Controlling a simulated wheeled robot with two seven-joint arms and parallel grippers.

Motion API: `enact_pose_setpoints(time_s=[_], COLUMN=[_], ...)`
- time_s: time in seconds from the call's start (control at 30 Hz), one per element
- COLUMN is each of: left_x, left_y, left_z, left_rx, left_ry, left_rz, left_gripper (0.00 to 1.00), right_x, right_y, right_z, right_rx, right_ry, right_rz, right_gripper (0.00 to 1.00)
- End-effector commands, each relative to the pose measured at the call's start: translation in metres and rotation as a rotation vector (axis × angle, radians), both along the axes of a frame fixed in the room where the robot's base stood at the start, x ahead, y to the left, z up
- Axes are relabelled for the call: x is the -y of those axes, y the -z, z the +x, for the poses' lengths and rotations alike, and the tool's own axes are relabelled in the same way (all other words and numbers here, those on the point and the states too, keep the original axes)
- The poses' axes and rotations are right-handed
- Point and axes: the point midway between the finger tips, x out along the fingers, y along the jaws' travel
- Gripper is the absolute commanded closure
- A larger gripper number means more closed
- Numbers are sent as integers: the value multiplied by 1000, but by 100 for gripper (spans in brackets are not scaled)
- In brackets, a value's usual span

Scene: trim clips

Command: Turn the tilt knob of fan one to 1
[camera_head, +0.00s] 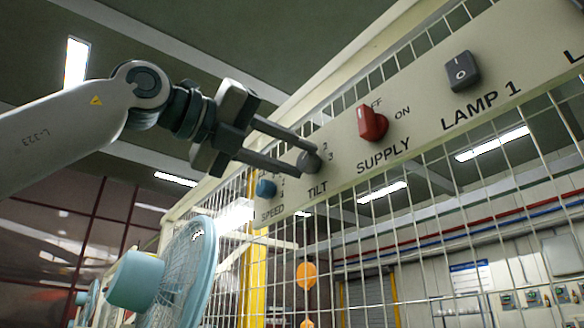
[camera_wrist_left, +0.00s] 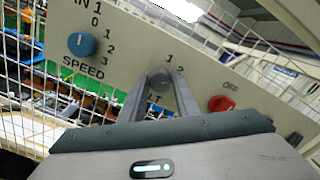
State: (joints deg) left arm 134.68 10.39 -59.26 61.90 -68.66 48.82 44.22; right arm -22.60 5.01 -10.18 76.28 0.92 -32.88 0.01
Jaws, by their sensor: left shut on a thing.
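The grey tilt knob (camera_head: 309,161) sits on the cream panel (camera_head: 345,178) above the word TILT, with the marks 2 and 3 visible to its right. My left gripper (camera_head: 308,160) reaches in from the left and is shut on the tilt knob, one finger on each side. In the left wrist view the knob (camera_wrist_left: 160,80) lies between the two fingertips, with 1 and 2 showing above it. The knob's pointer is too small to read. The light-blue fan (camera_head: 180,275) stands below the panel at the left. My right gripper is not in view.
The blue speed knob (camera_head: 266,188) is just left of the tilt knob. The red supply knob (camera_head: 372,124) and the dark lamp 1 switch (camera_head: 462,71) are to its right. White wire mesh (camera_head: 420,190) runs behind and below the panel.

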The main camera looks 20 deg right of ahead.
Motion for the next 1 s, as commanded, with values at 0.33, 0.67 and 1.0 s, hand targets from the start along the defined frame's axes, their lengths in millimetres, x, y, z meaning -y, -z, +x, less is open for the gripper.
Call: enact_pose_setpoints(time_s=[0.33,0.67,1.0], left_x=[-1,-1,-2], left_y=[2,2,2], left_z=[0,1,2], left_rx=[-307,-600,-832], left_ry=[-2,-1,-1], left_rz=[-115,-223,-306], left_gripper=[94,94,94], right_x=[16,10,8], right_y=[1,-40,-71], right_z=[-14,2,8], right_rx=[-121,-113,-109], right_ry=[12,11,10], right_rz=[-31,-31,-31], right_gripper=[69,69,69])
